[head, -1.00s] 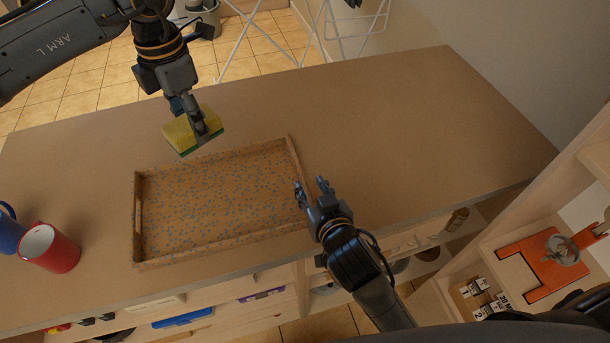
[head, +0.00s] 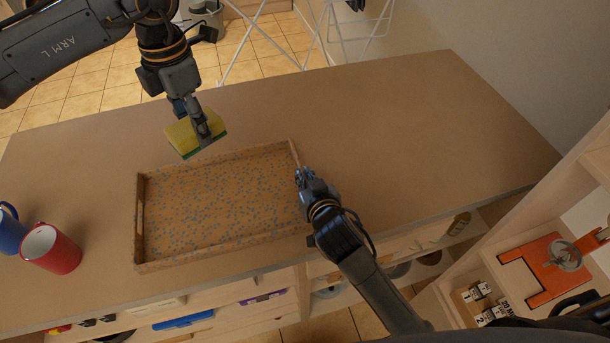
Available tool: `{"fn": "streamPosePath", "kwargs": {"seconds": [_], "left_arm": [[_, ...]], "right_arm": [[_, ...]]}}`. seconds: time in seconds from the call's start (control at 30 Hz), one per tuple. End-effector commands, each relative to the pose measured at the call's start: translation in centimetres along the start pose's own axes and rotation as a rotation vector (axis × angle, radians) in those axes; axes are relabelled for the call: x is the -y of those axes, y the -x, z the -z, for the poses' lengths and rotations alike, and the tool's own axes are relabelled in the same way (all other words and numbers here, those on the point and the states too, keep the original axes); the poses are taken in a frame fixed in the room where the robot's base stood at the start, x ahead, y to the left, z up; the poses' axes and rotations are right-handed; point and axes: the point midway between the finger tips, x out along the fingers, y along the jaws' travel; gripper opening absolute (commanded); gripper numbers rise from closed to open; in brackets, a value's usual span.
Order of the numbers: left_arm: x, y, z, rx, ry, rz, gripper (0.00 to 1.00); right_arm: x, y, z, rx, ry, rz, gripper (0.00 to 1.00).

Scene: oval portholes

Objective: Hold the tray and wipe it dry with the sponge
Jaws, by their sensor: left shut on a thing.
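The tray (head: 142,210) is brown with blue-grey specks inside and low walls. It lies flat on the counter. The yellow sponge (head: 181,137) with a green underside is in my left gripper (head: 204,140), which is shut on it. The sponge is tilted and sits just beyond the tray's far wall in the picture. My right gripper (head: 304,177) is at the tray's right wall, its fingertips close together by the rim. I cannot tell whether the fingers close on the rim or only stand beside it.
A red mug (head: 54,251) and a blue mug (head: 10,232) stand left of the tray. The counter (head: 400,130) is clear to the right. A wooden shelf with an orange stand (head: 541,275) is at the right. A white drying rack (head: 345,30) stands behind the counter.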

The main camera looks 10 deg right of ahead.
Motion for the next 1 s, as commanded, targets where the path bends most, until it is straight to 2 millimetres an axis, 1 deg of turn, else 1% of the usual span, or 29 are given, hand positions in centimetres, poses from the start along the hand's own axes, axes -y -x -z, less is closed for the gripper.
{"fn": "streamPosePath", "kwargs": {"seconds": [0.23,0.3,0.37,0.47,0.5,0.63,0.73,1.0], "left_arm": [[0.0,0.0,0.0,0.000,0.000,0.000,0.37],[0.0,-0.4,0.0,-0.001,-0.003,0.001,0.37],[0.0,-1.4,0.0,-0.003,-0.009,0.005,0.37],[0.0,-4.1,-0.1,-0.004,-0.028,0.008,0.37],[0.0,-5.2,-0.1,-0.005,-0.036,0.009,0.37],[0.0,-8.4,-0.1,-0.004,-0.059,0.006,0.37],[0.1,-9.8,-0.1,-0.001,-0.068,0.004,0.37],[0.0,-12.1,0.0,-0.002,-0.073,0.001,0.37]], "right_arm": [[0.0,0.0,0.0,0.000,0.000,0.000,0.00],[0.0,0.0,0.0,0.000,0.000,0.000,0.00],[0.0,0.0,0.0,0.000,0.000,0.000,0.00],[0.0,0.0,0.0,0.000,0.000,0.000,0.00],[0.0,0.0,0.0,0.000,0.000,0.000,0.00],[0.0,0.0,0.0,0.000,0.000,0.000,0.00],[0.0,0.0,0.0,0.000,0.000,0.000,0.00],[0.0,0.0,0.0,0.000,0.000,0.000,0.00]]}}
